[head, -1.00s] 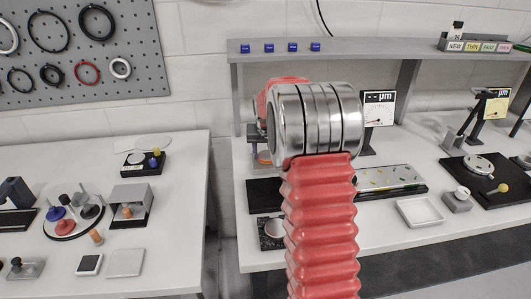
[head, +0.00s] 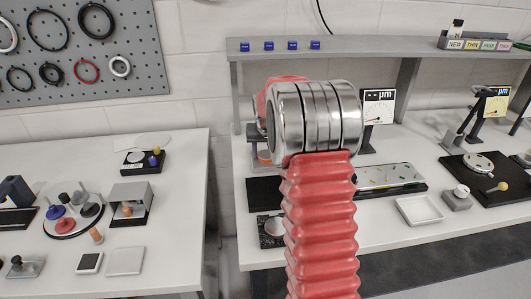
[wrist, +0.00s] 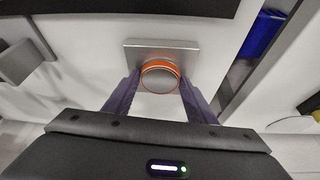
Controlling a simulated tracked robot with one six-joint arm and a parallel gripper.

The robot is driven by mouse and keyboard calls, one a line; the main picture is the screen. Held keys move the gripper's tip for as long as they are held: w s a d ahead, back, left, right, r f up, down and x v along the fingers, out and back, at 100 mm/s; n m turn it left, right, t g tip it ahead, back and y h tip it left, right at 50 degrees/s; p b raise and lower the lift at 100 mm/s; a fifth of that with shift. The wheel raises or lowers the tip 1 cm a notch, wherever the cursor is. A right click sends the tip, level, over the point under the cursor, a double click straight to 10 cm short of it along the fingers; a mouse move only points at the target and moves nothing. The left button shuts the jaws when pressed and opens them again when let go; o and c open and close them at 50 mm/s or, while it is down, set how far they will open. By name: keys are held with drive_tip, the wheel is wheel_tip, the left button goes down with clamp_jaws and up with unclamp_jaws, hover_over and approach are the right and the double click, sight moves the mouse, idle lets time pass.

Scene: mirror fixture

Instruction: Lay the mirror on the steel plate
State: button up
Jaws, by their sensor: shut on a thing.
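The mirror (wrist: 160,76) is a round disc with a grey face and an orange rim. In the wrist view it sits between the two purple fingers of my gripper (wrist: 158,92), which is shut on it. A square grey steel plate (wrist: 137,50) shows just behind the mirror. The mirror overlaps the plate's lower edge in that view; I cannot tell whether they touch. In the head view my red arm covers the middle, and I cannot make out the gripper's fingers there.
A right bench (head: 390,240) carries a white tray (head: 420,210), a tool strip (head: 390,176) and a dark speckled block with a disc (head: 271,230). A shelf (head: 380,48) runs above it. A left table (head: 165,225) holds small fixtures and a pale square plate (head: 125,261).

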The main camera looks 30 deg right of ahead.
drive_tip(key=o, duration=1.2)
drive_tip(key=shift+r, duration=1.55)
drive_tip(key=shift+o, duration=0.7)
drive_tip(key=shift+o, duration=1.4)
drive_tip(key=shift+r, duration=0.1)
